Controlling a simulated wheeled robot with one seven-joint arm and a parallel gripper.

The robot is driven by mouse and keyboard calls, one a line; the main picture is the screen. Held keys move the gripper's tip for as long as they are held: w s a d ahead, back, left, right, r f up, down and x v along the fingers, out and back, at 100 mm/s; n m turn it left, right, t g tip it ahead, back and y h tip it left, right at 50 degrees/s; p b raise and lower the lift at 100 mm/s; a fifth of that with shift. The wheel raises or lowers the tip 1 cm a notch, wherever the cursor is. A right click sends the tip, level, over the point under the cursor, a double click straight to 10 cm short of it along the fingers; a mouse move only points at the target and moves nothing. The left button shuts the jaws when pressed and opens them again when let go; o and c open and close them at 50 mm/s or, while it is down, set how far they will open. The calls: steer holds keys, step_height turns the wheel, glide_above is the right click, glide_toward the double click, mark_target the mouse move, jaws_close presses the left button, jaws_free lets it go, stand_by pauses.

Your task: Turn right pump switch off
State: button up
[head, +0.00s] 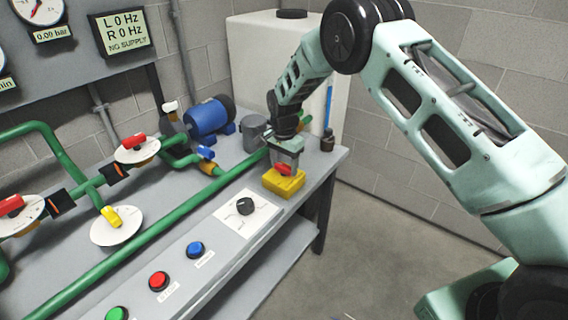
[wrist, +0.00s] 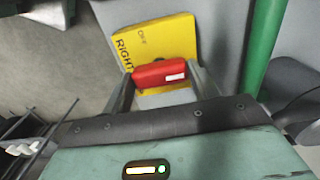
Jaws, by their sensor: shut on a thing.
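The right pump switch is a yellow box (head: 284,183) at the right end of the grey bench, with a red handle (head: 284,169) on top. In the wrist view the yellow box (wrist: 158,40) bears the word RIGHT, and the red handle (wrist: 159,74) lies across between my fingers. My gripper (head: 285,160) comes down from above and is shut on the red handle. In the wrist view my gripper (wrist: 160,88) has one finger at each end of the handle. The label by the handle is partly hidden.
A black knob (head: 245,206) on a white plate, a blue button (head: 195,250) and a red button (head: 159,281) line the bench front. A green pipe (head: 160,215) runs behind them. A display (head: 124,32) reads L 0 Hz, R 0 Hz, NO SUPPLY.

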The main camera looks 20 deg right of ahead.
steer(key=shift+n, duration=0.3)
steer(key=n, duration=0.8)
steer(key=shift+b, duration=0.4)
steer(key=n, duration=0.4)
steer(key=shift+n, duration=2.6)
steer(key=o, duration=1)
steer(key=shift+r, duration=0.1)
